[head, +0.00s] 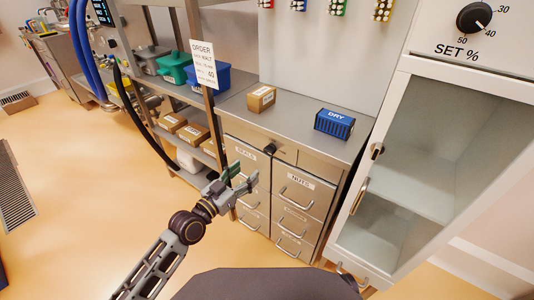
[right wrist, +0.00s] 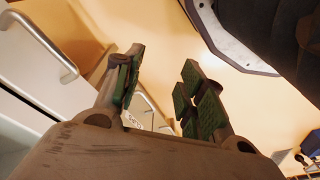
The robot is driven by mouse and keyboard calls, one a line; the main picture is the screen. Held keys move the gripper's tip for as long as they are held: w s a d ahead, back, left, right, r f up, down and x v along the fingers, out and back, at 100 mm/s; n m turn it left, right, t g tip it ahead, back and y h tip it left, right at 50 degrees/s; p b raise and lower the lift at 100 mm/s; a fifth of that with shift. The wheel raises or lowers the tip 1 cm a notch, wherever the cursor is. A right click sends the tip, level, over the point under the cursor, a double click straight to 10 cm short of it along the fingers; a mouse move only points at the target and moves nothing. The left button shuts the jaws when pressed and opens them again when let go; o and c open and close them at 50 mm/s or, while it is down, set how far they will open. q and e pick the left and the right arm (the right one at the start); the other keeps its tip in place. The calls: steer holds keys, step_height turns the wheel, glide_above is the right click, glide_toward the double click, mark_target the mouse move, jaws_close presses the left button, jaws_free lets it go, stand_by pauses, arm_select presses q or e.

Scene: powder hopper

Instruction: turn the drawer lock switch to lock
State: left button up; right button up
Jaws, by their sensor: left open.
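A small black lock switch (head: 270,149) sits on the front panel of the steel drawer cabinet (head: 240,131), above the labelled drawers. Which way the switch points is too small to tell. My left gripper (head: 242,177) is open and empty, in front of the drawers, below and left of the switch in the picture and apart from it. My right gripper (right wrist: 160,90) shows only in the right wrist view, its green-padded fingers apart with nothing between them.
A cardboard box (head: 262,99) and a blue DRY container (head: 334,123) stand on the cabinet top. A glass-doored cabinet (head: 430,160) stands at right. Shelves (head: 165,107) with bins and boxes are at left. The floor (head: 70,190) at left is open.

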mark_target(267, 152)
arm_select(q)
steer(key=x, duration=0.7)
steer(key=shift+b, duration=0.3)
steer(key=x, duration=0.3)
steer(key=shift+w, duration=0.1)
steer(key=shift+b+x, duration=0.3)
steer(key=shift+x, duration=0.85)
steer(key=shift+d, duration=0.15)
arm_select(e)
steer(key=r, duration=0.3)
steer(key=shift+w+a, duration=0.1)
steer(key=shift+a, duration=0.2)
steer(key=shift+r, duration=0.1)
arm_select(q)
steer(key=c, duration=1)
